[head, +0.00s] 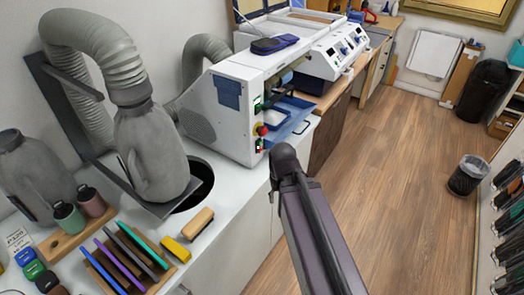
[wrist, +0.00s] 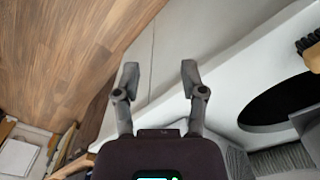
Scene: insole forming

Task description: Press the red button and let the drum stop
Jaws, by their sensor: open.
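The red button (head: 261,130) is on the front panel of the white machine (head: 222,120), with a yellow part around it and green controls close by. A dark opening in the machine, above a blue tray (head: 287,122), shows a part of what may be the drum; I cannot tell whether it turns. My gripper (wrist: 160,74) is open and empty in the wrist view, over the white counter's front edge. The button is not in the wrist view. In the head view my arm link stands just in front of the machine, and my gripper is not visible.
The white counter (head: 225,205) holds a round dark hole (head: 197,190), a grey hose and bottle-shaped duct (head: 150,150), a wooden brush (head: 198,222) and a rack of coloured sheets. A waste bin (head: 467,175) stands right. The wooden floor between is clear.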

